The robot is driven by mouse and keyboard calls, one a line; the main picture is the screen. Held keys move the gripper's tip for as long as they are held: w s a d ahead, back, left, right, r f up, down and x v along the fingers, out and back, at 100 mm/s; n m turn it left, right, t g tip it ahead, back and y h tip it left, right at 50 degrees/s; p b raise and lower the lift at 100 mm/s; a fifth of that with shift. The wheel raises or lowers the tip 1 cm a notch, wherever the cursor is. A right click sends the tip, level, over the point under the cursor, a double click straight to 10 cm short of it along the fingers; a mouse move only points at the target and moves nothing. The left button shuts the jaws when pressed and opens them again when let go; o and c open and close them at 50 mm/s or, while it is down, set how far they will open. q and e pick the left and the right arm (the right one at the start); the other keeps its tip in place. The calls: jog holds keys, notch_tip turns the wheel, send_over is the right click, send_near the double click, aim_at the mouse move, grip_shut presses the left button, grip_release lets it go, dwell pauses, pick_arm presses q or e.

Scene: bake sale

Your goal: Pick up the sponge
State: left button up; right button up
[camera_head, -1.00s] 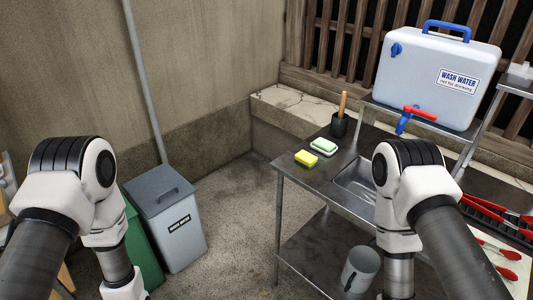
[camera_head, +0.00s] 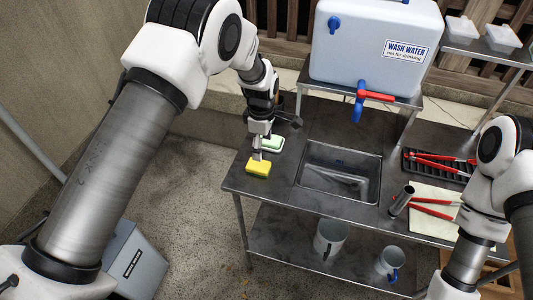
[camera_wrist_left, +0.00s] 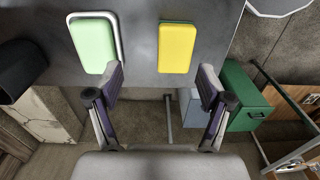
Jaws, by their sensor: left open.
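A yellow sponge (camera_head: 258,167) lies on the left front corner of the metal table (camera_head: 240,184). It also shows in the left wrist view (camera_wrist_left: 177,47). A pale green block in a white dish (camera_head: 273,144) lies just behind it, and it also shows in the left wrist view (camera_wrist_left: 93,43). My left gripper (camera_head: 257,155) points down over the yellow sponge. In the left wrist view its open, empty fingers (camera_wrist_left: 162,80) are spread, with the yellow sponge ahead, right of the middle. My right arm is at the right edge, but its gripper is out of view.
A sink basin (camera_head: 340,172) is right of the sponge. A wash water tank (camera_head: 372,40) stands on a raised shelf behind. A dark cup (camera_wrist_left: 20,68) stands near the green block. Red-handled tongs (camera_head: 430,210) and a metal cylinder (camera_head: 401,200) lie to the right.

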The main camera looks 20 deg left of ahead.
aim_at(258, 165)
pick_arm(q)
jog(key=s+f+p, duration=0.1)
jog(key=s+a+f+p, duration=0.1)
jog(key=s+f+p, duration=0.1)
jog(key=shift+s+a+f, duration=0.1)
jog(key=shift+f, duration=0.2)
jog(key=f, duration=0.2)
jog(key=w, duration=0.1)
jog(key=shift+d+f, duration=0.3)
jog(key=shift+f, duration=0.1)
jog(key=shift+w+f, duration=0.15)
jog(key=shift+w, duration=0.05)
jog(key=shift+s+a+r, duration=0.1)
jog(key=shift+s+r, duration=0.1)
jog(key=shift+s, duration=0.1)
jog(key=c, duration=0.9)
pick_arm(e)
jog(key=r, duration=0.1)
jog(key=s+r, duration=0.1)
jog(key=r, duration=0.2)
jog(key=shift+s+a, duration=0.25)
jog(key=shift+a, duration=0.05)
